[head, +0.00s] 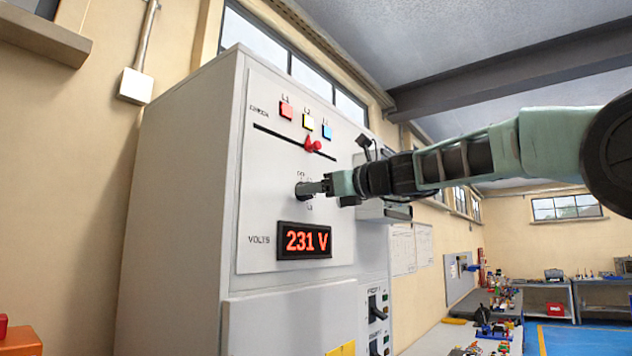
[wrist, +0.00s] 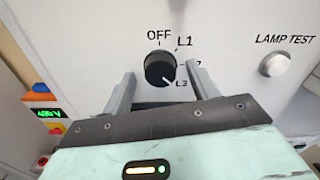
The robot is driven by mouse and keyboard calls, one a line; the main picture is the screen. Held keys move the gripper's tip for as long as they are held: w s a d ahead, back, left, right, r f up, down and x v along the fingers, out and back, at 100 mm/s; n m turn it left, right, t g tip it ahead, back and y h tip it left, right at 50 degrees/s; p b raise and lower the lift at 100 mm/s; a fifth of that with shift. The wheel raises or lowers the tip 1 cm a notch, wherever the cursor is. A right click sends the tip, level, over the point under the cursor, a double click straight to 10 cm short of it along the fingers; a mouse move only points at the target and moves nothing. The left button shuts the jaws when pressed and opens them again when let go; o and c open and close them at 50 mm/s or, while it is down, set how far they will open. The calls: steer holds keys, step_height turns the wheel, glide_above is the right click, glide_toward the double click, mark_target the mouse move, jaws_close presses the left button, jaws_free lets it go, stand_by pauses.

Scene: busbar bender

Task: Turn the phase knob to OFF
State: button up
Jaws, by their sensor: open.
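The phase knob (wrist: 160,68) is a round black knob on the pale panel, with OFF, L1, L2 and L3 printed around it. Its white mark points down and right, toward L3. The L2 label is partly hidden by a finger. My gripper (wrist: 160,72) is open, with one finger on each side of the knob. A gap shows between the knob and each finger; I cannot tell how far the tips are from the panel. In the head view my gripper (head: 318,187) reaches the knob from the right and partly hides it.
The cabinet (head: 185,200) carries a red "231 V" display (head: 304,241) below the knob and a slider with a red handle (head: 313,146) above it. A lamp test button (wrist: 274,64) is right of the knob. Black switches (head: 377,308) sit lower down.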

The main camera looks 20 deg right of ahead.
steer(key=shift+w+a, duration=0.15)
steer(key=shift+w, duration=0.1)
steer(key=c, duration=1)
